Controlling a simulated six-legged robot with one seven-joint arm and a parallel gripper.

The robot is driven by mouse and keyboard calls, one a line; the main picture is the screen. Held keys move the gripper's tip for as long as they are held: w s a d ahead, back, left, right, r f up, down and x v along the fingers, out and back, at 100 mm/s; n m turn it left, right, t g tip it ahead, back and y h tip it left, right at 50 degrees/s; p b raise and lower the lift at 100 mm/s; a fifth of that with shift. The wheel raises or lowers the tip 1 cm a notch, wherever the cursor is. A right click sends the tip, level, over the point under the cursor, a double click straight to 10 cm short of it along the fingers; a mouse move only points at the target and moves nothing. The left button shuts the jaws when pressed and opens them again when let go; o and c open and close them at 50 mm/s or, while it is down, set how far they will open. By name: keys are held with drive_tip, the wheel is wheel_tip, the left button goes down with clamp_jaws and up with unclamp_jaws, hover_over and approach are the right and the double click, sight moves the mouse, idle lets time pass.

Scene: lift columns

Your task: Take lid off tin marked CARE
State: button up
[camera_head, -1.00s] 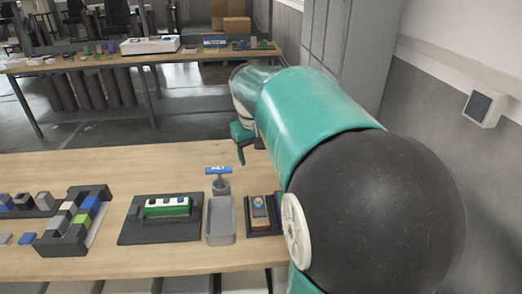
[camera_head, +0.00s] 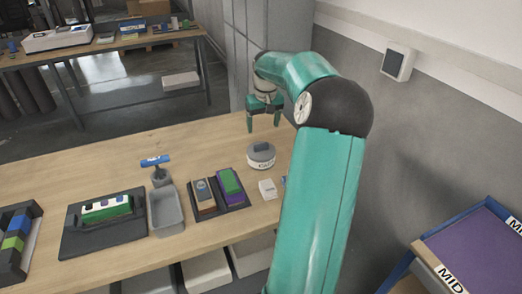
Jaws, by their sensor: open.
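A round grey tin (camera_head: 261,160) with a white label band stands upright on the wooden table, left of my arm. The label has dark lettering, too small to read surely. Its darker grey lid (camera_head: 261,149) sits on top. My gripper (camera_head: 264,127) is above and behind the tin, fingers pointing down, open and empty. It does not touch the tin.
Left of the tin are a dark tray with orange and purple blocks (camera_head: 217,193), a grey bin (camera_head: 165,211) and a blue-handled tool (camera_head: 155,162). A small white box (camera_head: 267,189) lies in front of the tin. A purple-topped shelf (camera_head: 480,250) stands at right.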

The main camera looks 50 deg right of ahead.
sight(261, 144)
drive_tip(key=f, duration=0.6)
drive_tip(key=w+f, duration=0.1)
drive_tip(key=f, duration=0.2)
drive_tip(key=shift+w+d+f, duration=0.1)
drive_tip(key=shift+d+f, duration=0.15)
drive_tip(key=shift+f, duration=0.1)
drive_tip(key=shift+c, duration=0.5)
drive_tip(key=c, duration=1)
